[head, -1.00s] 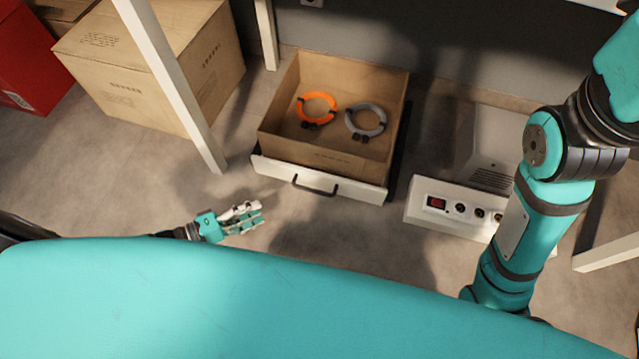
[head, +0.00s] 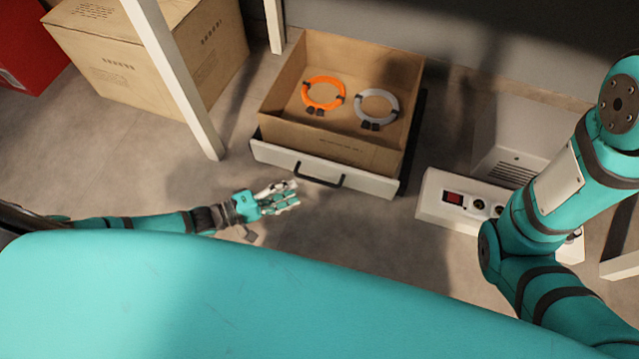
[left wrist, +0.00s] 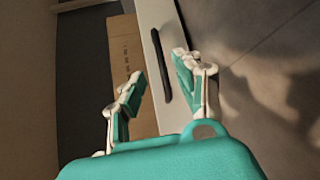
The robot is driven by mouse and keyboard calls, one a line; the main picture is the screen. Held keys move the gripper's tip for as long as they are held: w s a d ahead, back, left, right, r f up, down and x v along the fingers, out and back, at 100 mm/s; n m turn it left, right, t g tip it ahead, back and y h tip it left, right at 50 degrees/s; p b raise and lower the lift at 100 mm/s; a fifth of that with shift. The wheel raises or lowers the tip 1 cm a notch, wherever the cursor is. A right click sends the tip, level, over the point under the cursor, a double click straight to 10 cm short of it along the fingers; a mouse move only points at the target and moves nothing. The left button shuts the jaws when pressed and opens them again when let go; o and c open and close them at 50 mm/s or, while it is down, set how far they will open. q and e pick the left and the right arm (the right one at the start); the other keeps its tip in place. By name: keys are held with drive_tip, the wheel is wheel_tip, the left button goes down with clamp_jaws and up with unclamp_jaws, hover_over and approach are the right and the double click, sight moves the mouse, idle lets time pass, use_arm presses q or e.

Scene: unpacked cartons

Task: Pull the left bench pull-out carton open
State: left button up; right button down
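The pull-out carton (head: 355,152) is an open cardboard box behind a white front panel (head: 268,154) with a dark bar handle (head: 320,181). It holds an orange coil (head: 323,93) and a grey coil (head: 377,107). My left gripper (head: 296,194) is just left of and in front of the handle, apart from it. In the left wrist view, the fingers of my left gripper (left wrist: 158,85) are spread open and empty. The handle (left wrist: 161,66) lies beyond and between them on the white panel (left wrist: 170,105). My right arm shows at the right; its gripper is not in view.
A white table leg (head: 180,85) stands left of the pull-out carton. A large closed carton (head: 140,60) and a red box (head: 35,40) stand at the far left. A white unit with sockets and a red switch (head: 453,198) stands to the right. The floor in front is clear.

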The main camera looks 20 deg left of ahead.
sight(319, 181)
use_arm(q)
drive_tip(key=b+x, duration=0.3)
drive_tip(key=x, duration=0.5)
drive_tip(key=shift+a+f, duration=0.1)
drive_tip(key=shift+f, duration=0.05)
drive_tip(key=shift+w+d+b, duration=0.35)
drive_tip(key=shift+d+b, duration=0.05)
clamp_jaws()
